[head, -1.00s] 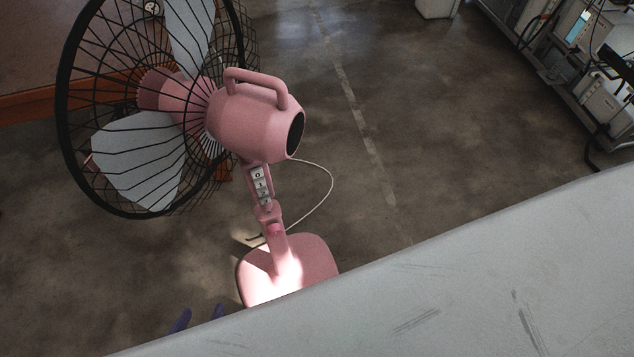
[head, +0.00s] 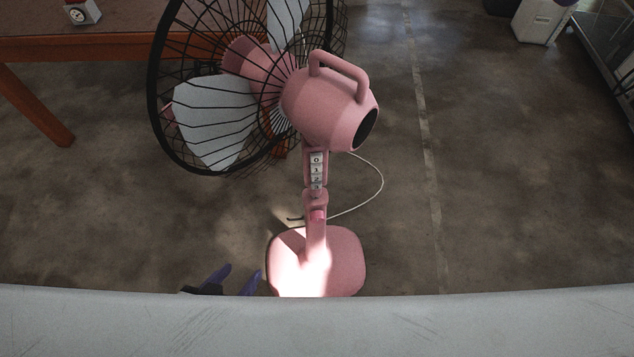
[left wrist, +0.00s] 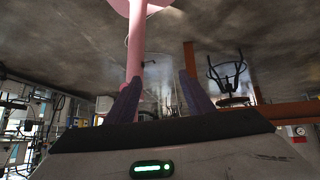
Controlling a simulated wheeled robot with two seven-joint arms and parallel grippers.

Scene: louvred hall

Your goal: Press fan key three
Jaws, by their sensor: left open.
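The pink pedestal fan (head: 325,105) stands upright on the floor in the middle of the head view. Its stem carries a column of pale keys marked 0, 1, 2 and 3. Key three (head: 317,187) is the lowest, just above the stem's collar, and shows small. My left gripper (head: 245,268) is low in the head view, left of the fan's base (head: 345,262), with two purple fingers apart and empty. In the left wrist view the open fingers (left wrist: 160,82) point towards the upside-down scene, with the pink stem (left wrist: 135,45) beyond the left finger. My right gripper is out of view.
The black wire fan cage (head: 160,120) spreads to the left of the stem. A white cord (head: 375,190) loops on the floor to the right. A brown table (head: 60,48) stands at the back left. The floor right of the fan is clear.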

